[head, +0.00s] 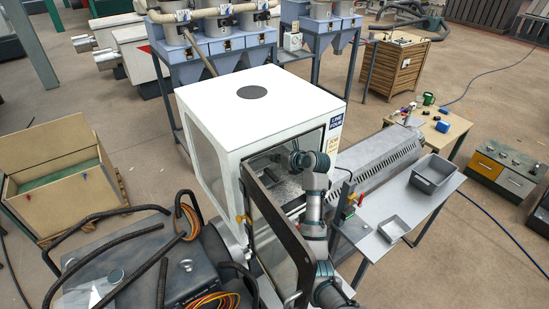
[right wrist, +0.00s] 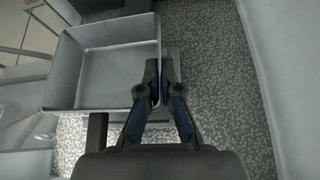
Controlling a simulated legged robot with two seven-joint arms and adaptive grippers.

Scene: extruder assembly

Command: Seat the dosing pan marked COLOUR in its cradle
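My right gripper (right wrist: 160,84) is shut on the right wall of a grey open-topped metal pan (right wrist: 102,78), one finger on each side of the wall. The pan looks empty, and no COLOUR mark is readable on it. In the head view my right arm reaches through the open door of the white cabinet (head: 212,98), and its gripper and the pan cannot be made out clearly. A flat grey edge (right wrist: 174,58) shows just right of the pan; I cannot tell if it belongs to the cradle. My left gripper is not in view.
The dark-framed cabinet door (head: 272,232) stands open close to my arm. A side table (head: 408,245) at right holds a larger grey bin (head: 434,172) and a small grey tray (head: 393,229). Speckled surface (right wrist: 215,75) lies below and right of the gripper.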

